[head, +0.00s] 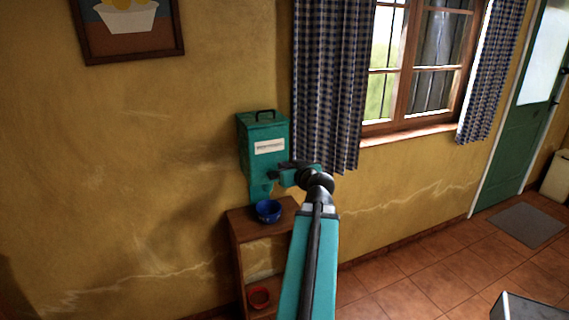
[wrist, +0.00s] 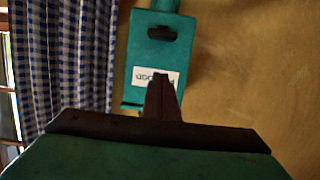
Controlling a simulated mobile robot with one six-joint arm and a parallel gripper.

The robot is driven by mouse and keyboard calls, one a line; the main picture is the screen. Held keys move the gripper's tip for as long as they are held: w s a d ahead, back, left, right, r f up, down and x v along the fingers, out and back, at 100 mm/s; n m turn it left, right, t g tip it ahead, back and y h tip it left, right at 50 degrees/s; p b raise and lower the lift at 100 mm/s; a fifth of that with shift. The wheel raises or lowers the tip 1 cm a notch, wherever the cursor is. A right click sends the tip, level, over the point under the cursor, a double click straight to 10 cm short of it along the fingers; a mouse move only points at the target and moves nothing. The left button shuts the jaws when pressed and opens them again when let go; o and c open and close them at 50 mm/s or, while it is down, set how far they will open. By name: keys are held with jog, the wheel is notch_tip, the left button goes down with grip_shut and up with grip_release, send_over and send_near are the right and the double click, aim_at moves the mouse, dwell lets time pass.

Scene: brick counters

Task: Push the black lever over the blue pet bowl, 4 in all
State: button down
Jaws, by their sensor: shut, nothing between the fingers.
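The teal dispenser (head: 258,135) hangs on the yellow wall, with a white label on its front. The blue pet bowl (head: 268,211) stands below its spout on a wooden shelf. In the wrist view the dispenser appears upside down, and the black lever (wrist: 161,33) shows between its label and spout. My gripper (head: 274,175) is shut and empty, in front of the dispenser's lower front. It also shows in the wrist view (wrist: 163,78), its fingers overlapping the label, apart from the lever in the picture. In the head view my gripper makes the lever hard to tell.
The wooden shelf (head: 240,224) stands against the wall, with a red bowl (head: 259,298) on its lower level. A checked curtain (head: 330,90) hangs close to the right of the dispenser, beside a window. The tiled floor at right is mostly clear.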

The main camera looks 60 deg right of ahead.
jog(key=p, duration=0.3)
send_over(274, 175)
jog(key=s, duration=0.2)
jog(key=shift+f, duration=1.35)
jog(key=shift+w+a+f+p, duration=0.15)
jog(key=shift+f+p, duration=0.1)
jog(key=shift+f, duration=0.55)
jog(key=shift+w+a+f+p, duration=0.1)
jog(key=shift+a+f+p, duration=0.1)
jog(key=shift+f, duration=0.6)
notch_tip(274, 175, down, 4)
jog(key=b, duration=0.6)
jog(key=shift+r, duration=0.1)
jog(key=shift+s, duration=0.1)
jog(key=shift+a, duration=0.1)
